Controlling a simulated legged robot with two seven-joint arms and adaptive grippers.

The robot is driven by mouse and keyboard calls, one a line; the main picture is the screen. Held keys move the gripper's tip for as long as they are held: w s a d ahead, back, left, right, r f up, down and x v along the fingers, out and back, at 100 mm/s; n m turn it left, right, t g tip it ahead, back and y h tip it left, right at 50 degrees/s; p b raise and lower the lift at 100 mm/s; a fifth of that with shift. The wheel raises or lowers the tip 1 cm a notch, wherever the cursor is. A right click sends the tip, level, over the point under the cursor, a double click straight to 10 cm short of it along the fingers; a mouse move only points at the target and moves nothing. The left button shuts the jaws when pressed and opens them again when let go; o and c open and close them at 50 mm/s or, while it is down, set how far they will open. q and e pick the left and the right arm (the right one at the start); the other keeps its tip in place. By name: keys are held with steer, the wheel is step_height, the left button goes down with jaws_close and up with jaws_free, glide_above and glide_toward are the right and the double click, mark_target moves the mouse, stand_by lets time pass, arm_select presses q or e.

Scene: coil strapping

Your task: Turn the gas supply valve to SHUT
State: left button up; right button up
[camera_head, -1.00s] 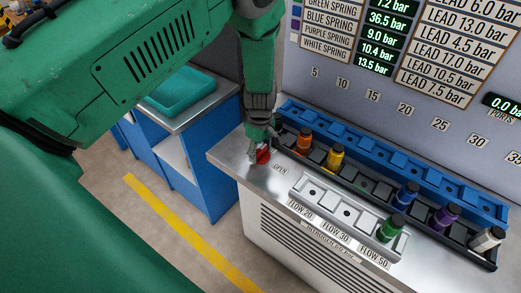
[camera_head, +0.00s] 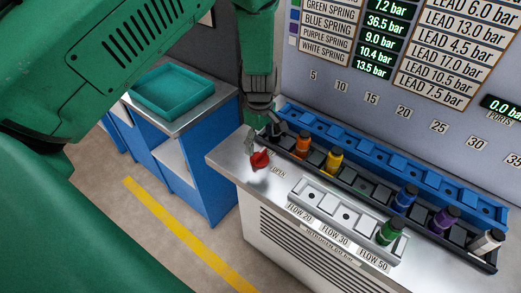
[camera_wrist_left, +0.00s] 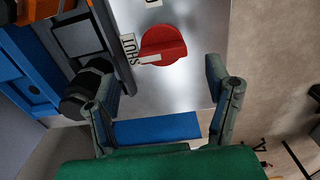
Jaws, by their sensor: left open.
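The red valve knob (camera_head: 260,160) sits on the left end of the steel bench top, with an OPEN label (camera_head: 278,174) beside it. In the left wrist view the red knob (camera_wrist_left: 165,42) shows a white mark on the side toward the SHUT label (camera_wrist_left: 130,48). My left gripper (camera_head: 261,136) is open and empty, just behind and above the knob in the head view. In the left wrist view its two fingers (camera_wrist_left: 165,92) are spread wide, with the knob beyond the tips and apart from them. My right gripper is in neither view.
A dark rack (camera_head: 370,191) with coloured spring cartridges runs behind the knob, close to my left gripper. A blue rack (camera_head: 424,165) lies behind it. The grey flow block (camera_head: 328,205) holds a green cartridge (camera_head: 390,229). A teal tray (camera_head: 172,90) is on the side cabinet.

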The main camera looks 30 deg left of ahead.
mark_target(260, 152)
arm_select(q)
step_height(260, 152, up, 6)
stand_by(0.4)
steer(key=s+f+m, duration=0.1)
steer(key=s+f, duration=0.1)
steer(key=s, duration=0.1)
steer(key=s+a+f+m, duration=0.1)
steer(key=s+f, duration=0.1)
steer(key=f, duration=0.1)
steer(key=s+a+f+m+y, duration=0.1)
steer(key=s+f, duration=0.2)
steer(key=shift+s+a+m+g, duration=0.15)
steer(key=shift+s+m+g, duration=0.15)
steer(key=s+d+f+m+h, duration=0.15)
steer(key=s+f+m, duration=0.35)
steer(key=s, duration=0.7)
steer(key=s+d+f+m+y, duration=0.1)
steer(key=s+d+f+m, duration=0.15)
steer(key=s+m, duration=0.75)
step_height(260, 152, down, 13)
steer(key=d+t+b, duration=0.1)
steer(key=b, duration=1.3)
steer(key=shift+d+f+n, duration=0.2)
steer(key=shift+d+n, duration=0.2)
